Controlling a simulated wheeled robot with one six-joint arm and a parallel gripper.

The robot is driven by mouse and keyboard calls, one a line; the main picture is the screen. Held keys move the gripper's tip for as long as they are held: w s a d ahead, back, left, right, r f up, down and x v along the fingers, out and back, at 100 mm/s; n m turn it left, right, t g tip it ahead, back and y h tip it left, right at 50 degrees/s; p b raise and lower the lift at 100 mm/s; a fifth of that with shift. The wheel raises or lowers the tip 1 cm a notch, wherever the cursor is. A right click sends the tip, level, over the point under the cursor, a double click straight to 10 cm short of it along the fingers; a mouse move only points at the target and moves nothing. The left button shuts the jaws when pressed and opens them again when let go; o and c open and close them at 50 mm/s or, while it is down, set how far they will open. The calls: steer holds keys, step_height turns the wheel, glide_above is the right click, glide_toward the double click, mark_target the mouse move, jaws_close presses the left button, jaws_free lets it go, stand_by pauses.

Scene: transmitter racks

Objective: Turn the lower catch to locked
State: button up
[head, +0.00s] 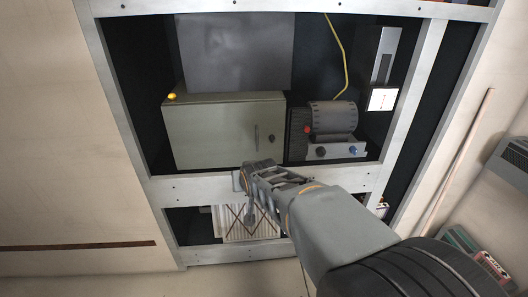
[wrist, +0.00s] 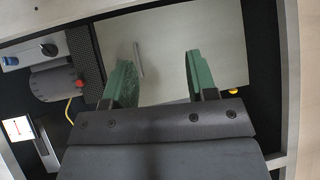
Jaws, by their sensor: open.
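I cannot pick out the lower catch with certainty in either view. A grey-green cabinet door (head: 225,135) in the upper bay carries a thin upright handle (head: 257,138) and a small dark knob (head: 271,138) beside it. The door also shows in the wrist view (wrist: 175,35), with the handle (wrist: 139,60) between my fingers. My gripper (head: 247,172) is in front of the rack's crossbar, just below the door, and hides part of the bar. In the wrist view my gripper (wrist: 160,62) has its two green fingers spread wide with nothing between them.
A grey drum unit (head: 333,118) with knobs stands right of the cabinet, and a lit meter (head: 382,99) is beyond it. A yellow cable (head: 341,60) hangs above. A pale ribbed panel (head: 228,222) sits in the lower bay, partly behind my arm. The metal crossbar (head: 190,189) separates the bays.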

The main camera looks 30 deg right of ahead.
steer(key=w+d+f+m+t+h+b, duration=0.25)
steer(key=w+d+f+b, duration=0.2)
steer(key=d, duration=0.35)
steer(key=m+t+h+b, duration=0.2)
steer(key=t+h+b, duration=0.1)
steer(key=t+b, duration=0.1)
glide_toward(272, 140)
steer(key=p+x, duration=0.1)
steer(key=x, duration=0.9)
steer(key=shift+r, duration=0.1)
steer(key=shift+c, duration=0.2)
steer(key=c, duration=0.9)
